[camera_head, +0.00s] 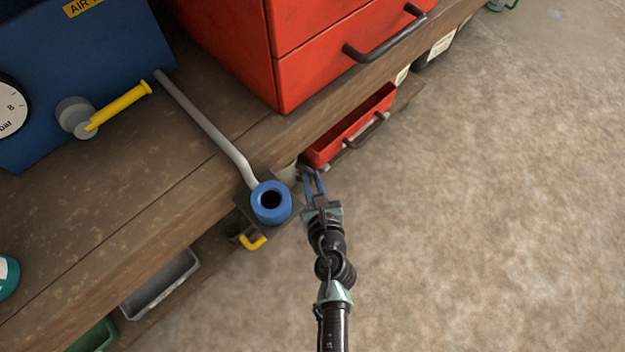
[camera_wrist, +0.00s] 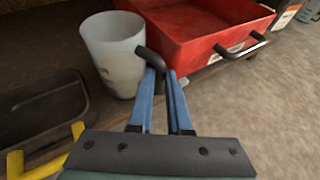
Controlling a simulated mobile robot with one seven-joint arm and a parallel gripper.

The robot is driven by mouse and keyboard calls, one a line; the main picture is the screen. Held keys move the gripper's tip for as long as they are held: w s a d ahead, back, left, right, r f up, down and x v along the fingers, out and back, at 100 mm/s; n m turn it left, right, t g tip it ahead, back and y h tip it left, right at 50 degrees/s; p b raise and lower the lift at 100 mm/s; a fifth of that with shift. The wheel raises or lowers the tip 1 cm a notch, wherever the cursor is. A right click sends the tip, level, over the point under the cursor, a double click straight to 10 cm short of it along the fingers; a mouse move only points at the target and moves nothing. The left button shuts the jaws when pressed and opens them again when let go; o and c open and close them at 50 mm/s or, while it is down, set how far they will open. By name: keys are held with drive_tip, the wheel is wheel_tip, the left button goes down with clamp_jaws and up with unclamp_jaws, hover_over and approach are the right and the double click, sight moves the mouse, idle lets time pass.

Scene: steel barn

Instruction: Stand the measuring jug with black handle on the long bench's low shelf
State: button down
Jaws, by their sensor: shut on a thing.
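The measuring jug (camera_wrist: 113,50) is a whitish, translucent vessel with a black handle (camera_wrist: 150,58). In the wrist view it stands upright at the upper left, just left of the red drawer. My gripper (camera_wrist: 164,82) has its blue fingers shut on the black handle. The jug appears to be on or just over the low shelf (camera_wrist: 70,50) of the long bench (camera_head: 110,215); whether its base touches is unclear. In the head view my gripper (camera_head: 312,180) reaches under the bench edge, and the jug is mostly hidden behind the blue-ringed fitting.
A red open bin (camera_wrist: 190,35) with a dark handle stands right beside the jug. A dark tray (camera_wrist: 45,110) and a yellow handle (camera_wrist: 40,150) are at the left. Above, a blue-ringed fitting (camera_head: 270,203) juts from the bench edge. The floor (camera_head: 480,220) at right is clear.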

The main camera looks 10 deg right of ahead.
drive_tip(key=c, duration=0.9)
unclamp_jaws()
drive_tip(key=shift+o, duration=0.2)
drive_tip(key=shift+r, duration=0.15)
drive_tip(key=p+v, duration=0.3)
drive_tip(key=v, duration=0.9)
